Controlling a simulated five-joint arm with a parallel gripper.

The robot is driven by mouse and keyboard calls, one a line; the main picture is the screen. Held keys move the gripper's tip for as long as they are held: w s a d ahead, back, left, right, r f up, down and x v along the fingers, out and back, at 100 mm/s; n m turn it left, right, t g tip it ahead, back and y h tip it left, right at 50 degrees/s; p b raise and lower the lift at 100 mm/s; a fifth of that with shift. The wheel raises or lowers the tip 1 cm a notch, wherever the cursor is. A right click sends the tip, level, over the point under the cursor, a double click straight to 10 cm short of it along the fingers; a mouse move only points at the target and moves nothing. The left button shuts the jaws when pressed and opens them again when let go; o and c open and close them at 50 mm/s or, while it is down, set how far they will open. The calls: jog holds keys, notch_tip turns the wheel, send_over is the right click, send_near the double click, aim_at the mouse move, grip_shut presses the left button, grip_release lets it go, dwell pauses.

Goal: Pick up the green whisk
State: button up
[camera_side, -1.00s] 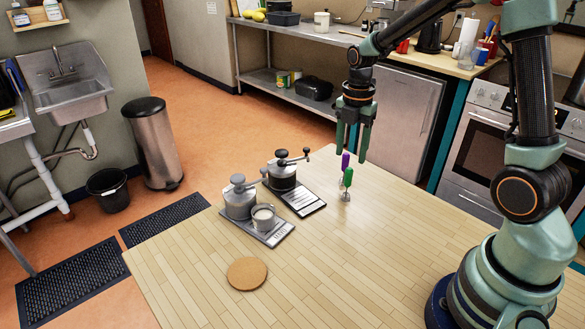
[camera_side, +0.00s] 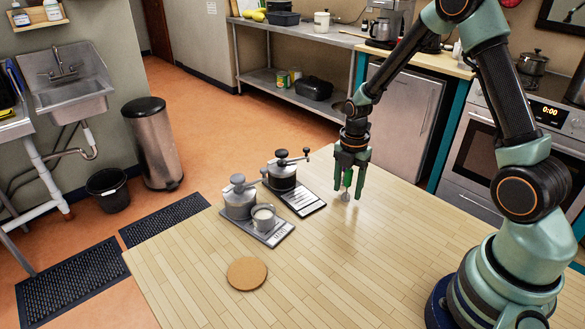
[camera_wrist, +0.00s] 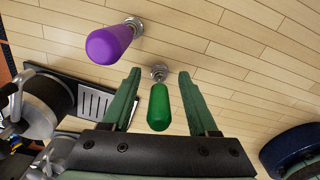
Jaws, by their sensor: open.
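The green whisk (camera_wrist: 159,106) stands upright on the wooden table, its green handle up and its metal end down. In the side view the green whisk (camera_side: 347,178) shows between my fingers. My gripper (camera_side: 349,186) is open and points down around its handle. In the wrist view my gripper (camera_wrist: 161,100) has one finger on each side of the green handle, with a gap on both sides. A purple whisk (camera_wrist: 109,43) stands beside it, outside the fingers; in the side view it is hidden behind my gripper.
Two grinders, a front one (camera_side: 238,202) and a rear one (camera_side: 283,176), stand left of my gripper. A metal cup (camera_side: 263,218) stands on a scale by the front grinder. A cork coaster (camera_side: 247,274) lies toward the front. The table's right side (camera_side: 370,250) is clear.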

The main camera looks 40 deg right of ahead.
grip_shut()
jog(key=shift+r, duration=0.1)
